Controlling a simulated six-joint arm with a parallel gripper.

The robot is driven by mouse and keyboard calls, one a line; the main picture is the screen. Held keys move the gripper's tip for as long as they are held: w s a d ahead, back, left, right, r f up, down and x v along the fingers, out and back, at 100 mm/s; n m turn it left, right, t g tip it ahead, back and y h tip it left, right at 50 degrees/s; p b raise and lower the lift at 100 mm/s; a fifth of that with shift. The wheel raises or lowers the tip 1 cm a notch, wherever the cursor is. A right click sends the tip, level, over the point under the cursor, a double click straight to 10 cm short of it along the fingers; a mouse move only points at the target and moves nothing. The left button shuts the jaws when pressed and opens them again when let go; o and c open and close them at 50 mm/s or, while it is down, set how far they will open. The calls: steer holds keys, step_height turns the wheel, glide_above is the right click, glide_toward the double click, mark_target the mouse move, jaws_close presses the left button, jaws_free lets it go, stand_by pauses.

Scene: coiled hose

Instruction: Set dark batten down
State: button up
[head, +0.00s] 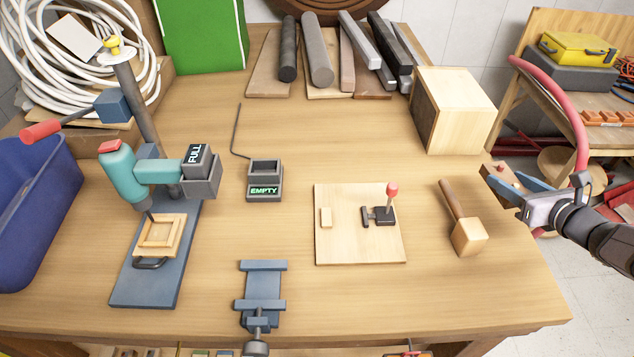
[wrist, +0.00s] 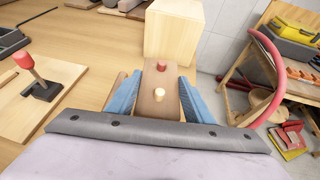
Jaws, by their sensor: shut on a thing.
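In the head view my gripper (head: 511,186) is at the right edge of the workbench, with the batten (head: 494,174) partly hidden by the fingers. I cannot tell whether the batten touches the bench.
The workbench (head: 340,300) has a pale wooden block (head: 455,110) behind my gripper and a mallet (head: 466,236) to its left. A board with a red-knobbed clamp (head: 335,245) lies further left. A red hose (head: 570,100) arches at the right.

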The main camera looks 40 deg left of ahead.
steer(key=s+a+r+n+g+y, duration=0.25)
steer(key=s+a, duration=0.35)
steer(key=a, duration=0.6)
steer(key=n+g+b, duration=0.4)
steer(key=n+g, duration=0.6)
steer(key=g, duration=0.1)
glide_above(287, 242)
step_height(287, 242, down, 3)
steer(key=shift+m+t+h, duration=0.25)
steer(key=shift+h, duration=0.1)
steer(key=shift+f+p, duration=0.65)
steer(key=shift+f, duration=4.35)
steer(key=shift+f, duration=0.15)
steer(key=o, duration=0.7)
steer(key=shift+f, duration=0.1)
steer(key=shift+o, duration=0.8)
steer(key=shift+r, duration=0.2)
